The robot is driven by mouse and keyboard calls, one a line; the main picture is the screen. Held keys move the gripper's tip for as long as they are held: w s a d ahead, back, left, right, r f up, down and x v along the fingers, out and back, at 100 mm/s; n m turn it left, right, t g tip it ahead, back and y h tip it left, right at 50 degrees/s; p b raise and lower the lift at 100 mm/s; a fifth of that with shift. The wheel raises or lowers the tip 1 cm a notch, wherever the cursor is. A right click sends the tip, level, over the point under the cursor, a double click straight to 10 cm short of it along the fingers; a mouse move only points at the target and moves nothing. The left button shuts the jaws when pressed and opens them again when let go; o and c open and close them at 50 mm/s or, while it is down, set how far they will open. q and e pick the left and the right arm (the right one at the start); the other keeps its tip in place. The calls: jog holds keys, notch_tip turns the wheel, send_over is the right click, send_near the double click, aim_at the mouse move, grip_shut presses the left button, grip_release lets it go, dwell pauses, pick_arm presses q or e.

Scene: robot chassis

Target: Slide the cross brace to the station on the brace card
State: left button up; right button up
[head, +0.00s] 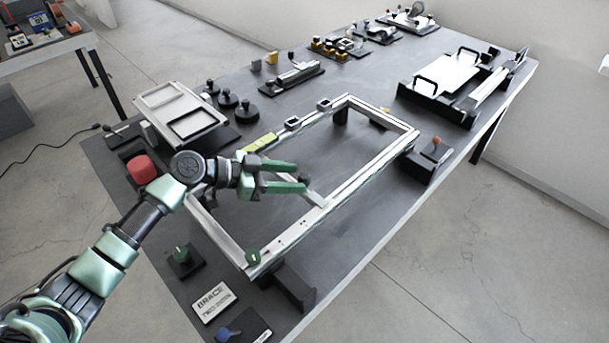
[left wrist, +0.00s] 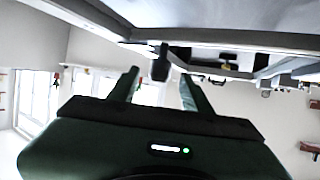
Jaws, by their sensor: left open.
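The pale cross brace (head: 316,198) lies inside the silver rectangular frame (head: 345,190), its right end at the near long rail; my gripper hides much of its left part. A dark knob (head: 304,178) stands on the brace. My left gripper (head: 301,176) is open, with its green fingertips at the knob. In the left wrist view the dark knob (left wrist: 160,66) shows between and ahead of the open fingers (left wrist: 158,88); I cannot see contact. The brace card (head: 213,299) lies at the near left of the table; its second line seems to read "TWO DOTS". My right gripper is not in view.
Small dark dots mark the near rail (head: 290,232). A red button (head: 141,169) is near my left forearm.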

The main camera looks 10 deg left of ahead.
aim_at(304, 179)
pick_arm(q)
jog(key=shift+p+x, duration=0.35)
jog(key=shift+x, duration=1.6)
grip_shut()
jog(key=shift+s, duration=0.1)
